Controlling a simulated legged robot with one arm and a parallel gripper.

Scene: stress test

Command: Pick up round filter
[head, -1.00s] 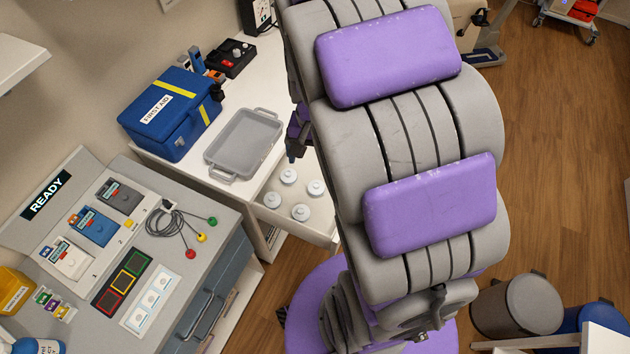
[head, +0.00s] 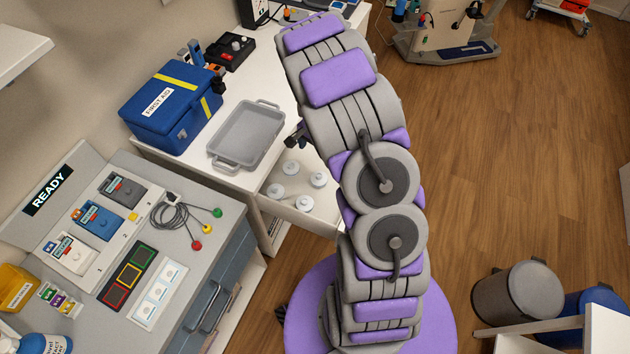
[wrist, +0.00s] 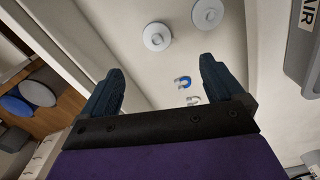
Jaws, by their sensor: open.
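Several white round filters (head: 304,202) with raised centre knobs sit in an open white drawer (head: 325,222) below the worktop. In the wrist view two of them show near the top, a left round filter (wrist: 157,36) and a right round filter (wrist: 207,12). My gripper (wrist: 160,76) is open with nothing between its dark fingers. Both filters lie past the fingertips and apart from them. In the head view my grey and purple arm hides most of the gripper; a dark part of it shows at the drawer's upper edge.
A grey tray (head: 248,135) and a blue first aid box (head: 170,107) stand on the worktop. A console (head: 62,195) with modules and a cable is at left. Small blue and white horseshoe-shaped pieces (wrist: 184,83) lie in the drawer.

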